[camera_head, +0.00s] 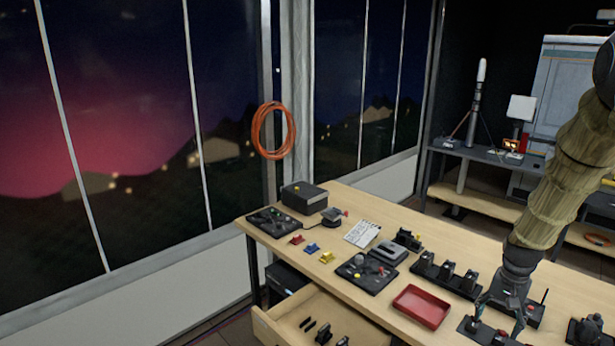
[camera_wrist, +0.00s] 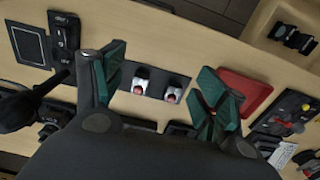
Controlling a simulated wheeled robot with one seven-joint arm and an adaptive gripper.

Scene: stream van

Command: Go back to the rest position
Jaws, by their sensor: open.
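My gripper (camera_head: 498,313) is at the end of my arm, low over the right part of the wooden table (camera_head: 459,248). In the wrist view my gripper (camera_wrist: 155,88) has its two green-padded fingers spread wide apart. Between and beyond the fingers lies a dark plate (camera_wrist: 157,87) with two small silver and red pieces (camera_wrist: 140,80) on it. Nothing is held between the fingers. I cannot tell how close the fingertips are to the plate.
A red tray (camera_head: 421,306) lies left of my gripper. A dark rack with several black items (camera_head: 447,274) stands behind the tray. A control panel (camera_head: 366,273), a clapperboard (camera_head: 362,233) and a black box (camera_head: 304,197) stand farther left. An open drawer (camera_head: 284,318) juts out in front.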

